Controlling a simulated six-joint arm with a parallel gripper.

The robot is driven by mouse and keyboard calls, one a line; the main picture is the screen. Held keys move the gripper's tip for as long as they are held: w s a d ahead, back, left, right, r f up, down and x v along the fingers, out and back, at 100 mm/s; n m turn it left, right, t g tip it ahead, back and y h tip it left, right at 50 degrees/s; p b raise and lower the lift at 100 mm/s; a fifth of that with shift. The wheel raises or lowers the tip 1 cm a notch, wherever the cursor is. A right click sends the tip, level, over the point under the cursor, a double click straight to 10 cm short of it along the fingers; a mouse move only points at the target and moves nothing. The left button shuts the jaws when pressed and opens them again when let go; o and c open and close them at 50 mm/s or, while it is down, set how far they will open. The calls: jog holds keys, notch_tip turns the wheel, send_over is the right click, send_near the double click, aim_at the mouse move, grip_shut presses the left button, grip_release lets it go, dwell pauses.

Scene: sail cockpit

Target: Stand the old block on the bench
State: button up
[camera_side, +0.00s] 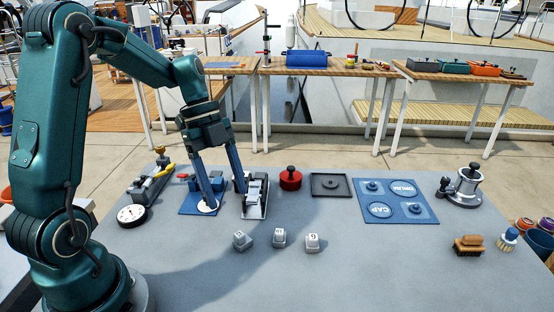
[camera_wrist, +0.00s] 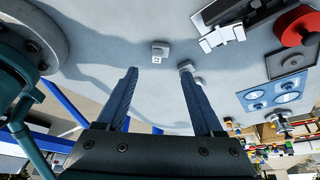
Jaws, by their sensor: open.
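No part is clearly marked as the old block, and I cannot tell which one it is. A fitting with a pale, dark-edged body (camera_side: 256,198) stands on the grey bench (camera_side: 350,280), and in the wrist view its pale end (camera_wrist: 220,40) shows at upper right. My gripper (camera_side: 226,201) is open and empty, pointing down, with one finger over the white disc (camera_side: 207,206) on a blue mat and the other beside the pale fitting. In the wrist view my gripper (camera_wrist: 157,72) has its fingers wide apart, with a small grey cube (camera_wrist: 160,49) beyond them.
Three marked grey cubes (camera_side: 279,237) stand in front. A red knobbed pot (camera_side: 290,179), a dark square tray (camera_side: 330,185), a blue labelled board (camera_side: 395,201) and a metal winch (camera_side: 462,188) stand along the back. A dial (camera_side: 132,215) and brushes (camera_side: 468,245) flank them. The front is clear.

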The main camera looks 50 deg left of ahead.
jog(key=s+d+r+n+t+y, duration=0.2)
jog(key=s+n, duration=0.3)
jog(key=n, duration=0.4)
jog(key=s+d+r+n+t+y, duration=0.2)
jog(key=s+d+r+n+t, duration=0.1)
jog(key=n, duration=0.6)
jog(key=shift+s+d+r+t, duration=0.3)
jog(key=shift+s+d+r, duration=0.3)
jog(key=shift+s+d, duration=0.5)
